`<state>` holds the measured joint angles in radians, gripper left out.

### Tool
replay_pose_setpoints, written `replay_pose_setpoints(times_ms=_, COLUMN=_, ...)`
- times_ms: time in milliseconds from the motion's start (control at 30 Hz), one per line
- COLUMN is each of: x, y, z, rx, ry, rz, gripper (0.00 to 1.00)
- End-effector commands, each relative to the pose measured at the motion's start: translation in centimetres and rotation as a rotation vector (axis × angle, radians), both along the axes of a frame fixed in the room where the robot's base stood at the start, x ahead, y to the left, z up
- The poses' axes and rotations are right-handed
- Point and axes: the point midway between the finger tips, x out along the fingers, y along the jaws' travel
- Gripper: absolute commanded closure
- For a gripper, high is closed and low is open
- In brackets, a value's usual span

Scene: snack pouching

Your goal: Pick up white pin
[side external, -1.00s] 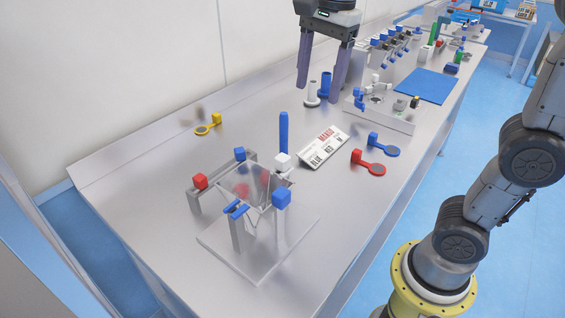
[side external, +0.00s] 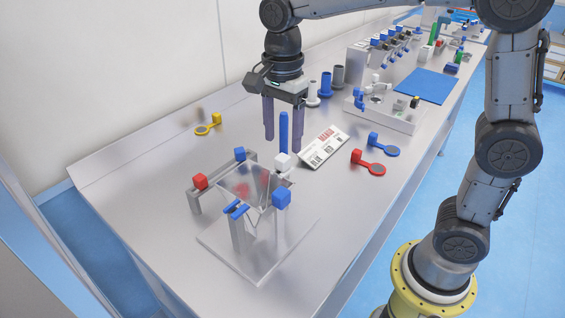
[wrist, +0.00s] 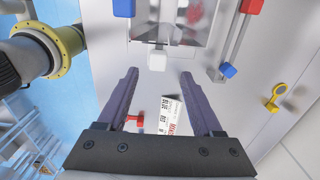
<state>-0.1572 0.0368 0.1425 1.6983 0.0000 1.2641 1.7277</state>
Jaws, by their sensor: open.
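A white block-headed pin (side external: 283,160) is on the clear pouch fixture (side external: 225,240) on the steel bench. In the wrist view the white pin (wrist: 156,60) shows just beyond and between my fingertips. My gripper (side external: 282,143) is open and empty, its fingers pointing down close above the white pin. In the wrist view my gripper (wrist: 158,75) has its fingers well apart, touching nothing that I can see. The pin's lower part is hard to make out.
Blue (side external: 281,198) and red (side external: 200,181) blocks sit on the fixture. A printed card (side external: 323,147), a red clip (side external: 368,163), a blue clip (side external: 384,145) and a yellow clip (side external: 208,125) lie around. A white spool (side external: 313,93) stands behind.

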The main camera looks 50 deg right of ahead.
Motion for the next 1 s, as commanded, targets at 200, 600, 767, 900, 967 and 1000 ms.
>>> replay_pose_setpoints(times_ms=200, x=-0.4, y=0.2, z=-2.7, rx=-0.001, ry=0.004, rz=0.001, gripper=0.32)
replay_pose_setpoints(times_ms=600, x=-0.3, y=0.3, z=-5.1, rx=0.001, ry=-0.003, rz=0.002, gripper=0.32)
replay_pose_setpoints(times_ms=767, x=-0.3, y=0.3, z=-5.1, rx=0.001, ry=-0.003, rz=0.002, gripper=0.47)
replay_pose_setpoints(times_ms=900, x=-0.3, y=0.3, z=-5.1, rx=0.001, ry=-0.002, rz=0.002, gripper=0.72)
replay_pose_setpoints(times_ms=967, x=-0.3, y=0.3, z=-5.1, rx=0.001, ry=-0.002, rz=0.002, gripper=0.83)
replay_pose_setpoints(times_ms=1000, x=-0.3, y=0.3, z=-5.1, rx=0.001, ry=-0.002, rz=0.002, gripper=0.9)
